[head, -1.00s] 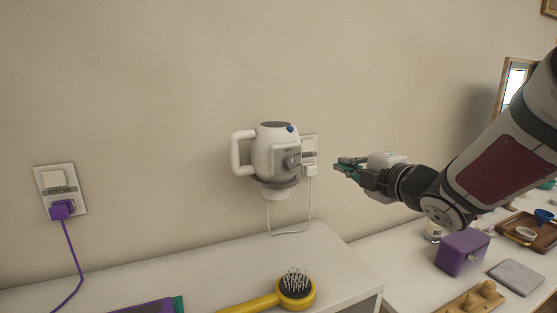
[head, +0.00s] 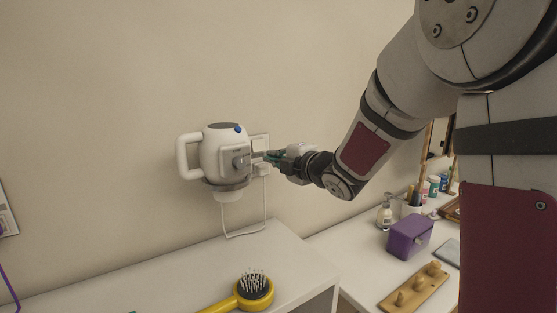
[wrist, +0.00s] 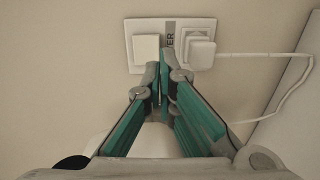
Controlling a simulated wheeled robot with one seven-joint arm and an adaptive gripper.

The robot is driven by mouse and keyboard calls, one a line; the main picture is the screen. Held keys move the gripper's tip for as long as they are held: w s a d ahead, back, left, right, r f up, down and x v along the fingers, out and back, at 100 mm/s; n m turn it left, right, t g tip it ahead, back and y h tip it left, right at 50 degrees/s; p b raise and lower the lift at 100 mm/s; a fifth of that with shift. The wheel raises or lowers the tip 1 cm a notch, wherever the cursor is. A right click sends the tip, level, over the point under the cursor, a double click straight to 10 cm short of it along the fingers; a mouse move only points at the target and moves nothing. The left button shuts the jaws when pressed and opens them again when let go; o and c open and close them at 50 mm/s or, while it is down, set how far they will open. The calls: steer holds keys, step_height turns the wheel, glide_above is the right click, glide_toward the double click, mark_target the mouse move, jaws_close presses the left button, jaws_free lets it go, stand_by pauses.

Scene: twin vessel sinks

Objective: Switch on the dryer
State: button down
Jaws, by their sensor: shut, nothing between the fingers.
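The white dryer (head: 213,153), with a loop handle and a blue button, hangs in its wall holder. Right behind it is a white wall plate (head: 260,139), which also shows in the wrist view (wrist: 169,27). The plate carries a square rocker switch (wrist: 146,47) on the left, a grey label ending in "ER", and a white plug (wrist: 200,50) on the right with a white cord. My gripper (head: 270,155) is shut and empty, its fingertips (wrist: 159,70) just in front of the plate, at the rocker's lower right. I cannot tell whether they touch it.
A white counter (head: 180,265) below holds a yellow hairbrush (head: 254,288). To the right, a lower white surface holds a purple box (head: 410,237), a wooden board with knobs (head: 414,288) and a soap bottle (head: 385,213). The wall to the left is mostly bare.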

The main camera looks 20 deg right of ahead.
mark_target(259, 146)
steer(key=shift+x, duration=2.35)
steer(key=shift+w+f+b, duration=0.1)
steer(key=shift+b, duration=0.25)
